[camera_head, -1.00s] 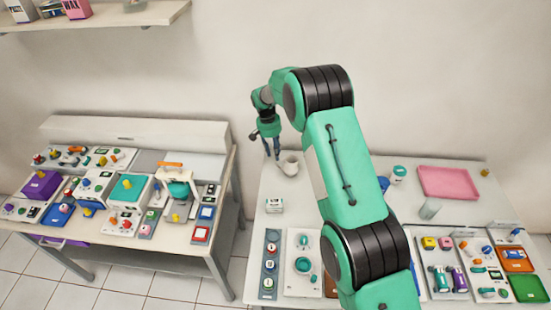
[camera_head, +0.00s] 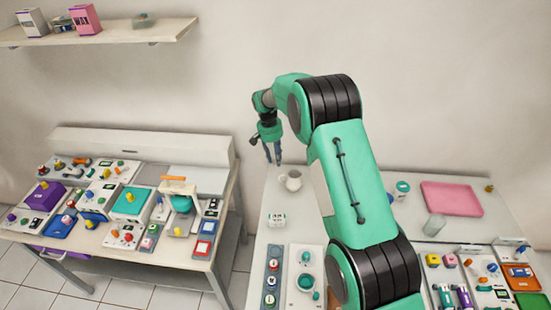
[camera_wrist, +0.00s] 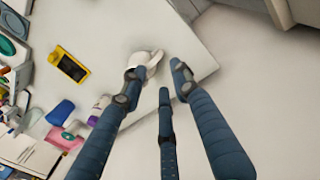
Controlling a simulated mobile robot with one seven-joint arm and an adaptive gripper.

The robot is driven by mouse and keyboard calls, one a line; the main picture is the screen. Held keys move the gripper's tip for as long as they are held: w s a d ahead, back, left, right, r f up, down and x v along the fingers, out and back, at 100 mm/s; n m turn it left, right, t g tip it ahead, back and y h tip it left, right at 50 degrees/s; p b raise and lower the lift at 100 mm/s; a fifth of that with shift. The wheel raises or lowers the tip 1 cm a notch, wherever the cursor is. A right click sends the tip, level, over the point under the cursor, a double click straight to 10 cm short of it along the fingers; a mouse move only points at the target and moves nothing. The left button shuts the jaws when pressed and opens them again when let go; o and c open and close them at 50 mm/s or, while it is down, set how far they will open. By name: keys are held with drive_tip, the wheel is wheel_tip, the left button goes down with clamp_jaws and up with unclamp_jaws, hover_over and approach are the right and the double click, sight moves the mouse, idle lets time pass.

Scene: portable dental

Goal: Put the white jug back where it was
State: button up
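The white jug (camera_head: 293,182) stands upright on the right-hand table (camera_head: 330,195), near its back left. It also shows in the wrist view (camera_wrist: 152,60), partly behind a finger. My gripper (camera_head: 273,161) is up and to the left of the jug, near the table's back left corner. In the wrist view its fingers (camera_wrist: 160,76) are spread with nothing between them. The fingers look clear of the jug, though the left one overlaps it in that view.
A small white box (camera_head: 277,219) sits in front of the jug. A clear cup (camera_head: 434,225) and pink tray (camera_head: 452,198) are farther right. The left bench (camera_head: 190,243) is crowded with devices. A shelf (camera_head: 110,32) hangs on the wall.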

drive_tip(key=shift+r, duration=0.1)
idle(0.3)
drive_tip(key=s+d+r+t, duration=0.1)
drive_tip(key=s+d+r, duration=0.3)
drive_tip(key=r, duration=0.6)
drive_tip(key=s+d+r, duration=0.3)
drive_tip(key=d+r, duration=0.2)
drive_tip(key=r, duration=0.5)
drive_tip(key=s+d+r+t+y, duration=0.1)
drive_tip(key=s+d+r, duration=0.9)
drive_tip(key=s+r, duration=0.3)
drive_tip(key=s+d+r+t, duration=0.1)
drive_tip(key=s+d+r, duration=0.2)
drive_tip(key=s, duration=0.5)
drive_tip(key=s+d+r+t, duration=0.1)
drive_tip(key=s+d+r, duration=0.25)
drive_tip(key=s, duration=0.45)
drive_tip(key=s+d+f, duration=0.2)
drive_tip(key=s, duration=0.7)
drive_tip(key=s+d+f+t, duration=0.1)
drive_tip(key=s+d+f, duration=0.1)
drive_tip(key=s, duration=0.7)
drive_tip(key=shift+s+t+y, duration=0.3)
drive_tip(key=shift+d, duration=0.1)
